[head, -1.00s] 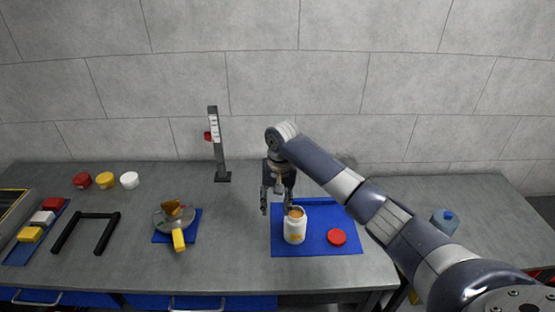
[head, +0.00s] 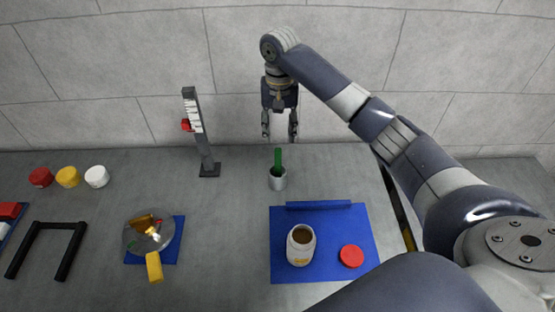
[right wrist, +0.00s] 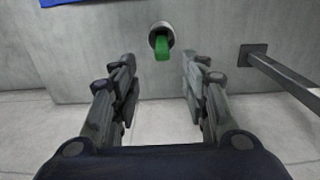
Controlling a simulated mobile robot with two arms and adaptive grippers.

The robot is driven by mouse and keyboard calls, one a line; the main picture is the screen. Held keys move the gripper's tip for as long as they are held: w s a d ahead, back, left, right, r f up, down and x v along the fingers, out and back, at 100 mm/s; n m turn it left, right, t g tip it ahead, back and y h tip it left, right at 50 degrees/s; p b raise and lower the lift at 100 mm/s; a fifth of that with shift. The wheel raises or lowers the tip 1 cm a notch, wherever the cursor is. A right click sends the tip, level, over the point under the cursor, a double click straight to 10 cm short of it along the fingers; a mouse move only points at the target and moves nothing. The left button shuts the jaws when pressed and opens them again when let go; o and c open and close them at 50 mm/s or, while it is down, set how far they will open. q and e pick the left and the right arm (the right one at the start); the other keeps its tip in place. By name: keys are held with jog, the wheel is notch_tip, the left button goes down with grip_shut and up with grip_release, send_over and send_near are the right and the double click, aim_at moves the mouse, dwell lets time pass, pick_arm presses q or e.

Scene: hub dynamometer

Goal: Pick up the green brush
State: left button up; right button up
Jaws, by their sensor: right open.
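The green brush (head: 278,158) stands upright in a small grey metal cup (head: 278,181) on the grey bench. Its handle sticks up out of the cup, and its lower end is hidden inside. My right gripper (head: 280,136) is open and empty, above the brush and apart from it. In the right wrist view the green brush (right wrist: 162,46) and its cup (right wrist: 161,31) show beyond the gap between the open fingers (right wrist: 158,80). My left gripper is not in view.
A blue mat (head: 338,270) holds an open white jar (head: 300,246) and a red lid (head: 351,256) in front of the cup. A dark upright stand (head: 200,135) is left of it. A round pan-like item (head: 140,238) sits further left. Bench around the cup is clear.

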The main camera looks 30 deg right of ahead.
aim_at(278, 149)
notch_tip(278, 149, down, 4)
jog(key=shift+s+r+p, duration=0.15)
jog(key=shift+r+p, duration=0.1)
jog(key=shift+p, duration=0.05)
jog(key=shift+f, duration=0.25)
jog(key=f+p, duration=0.2)
jog(key=f, duration=0.2)
jog(key=shift+a+f, duration=0.2)
jog(key=shift+f, duration=0.3)
jog(key=shift+c, duration=0.6)
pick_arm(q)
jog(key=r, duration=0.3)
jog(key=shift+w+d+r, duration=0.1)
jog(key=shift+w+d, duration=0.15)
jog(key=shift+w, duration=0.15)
pick_arm(e)
grip_shut()
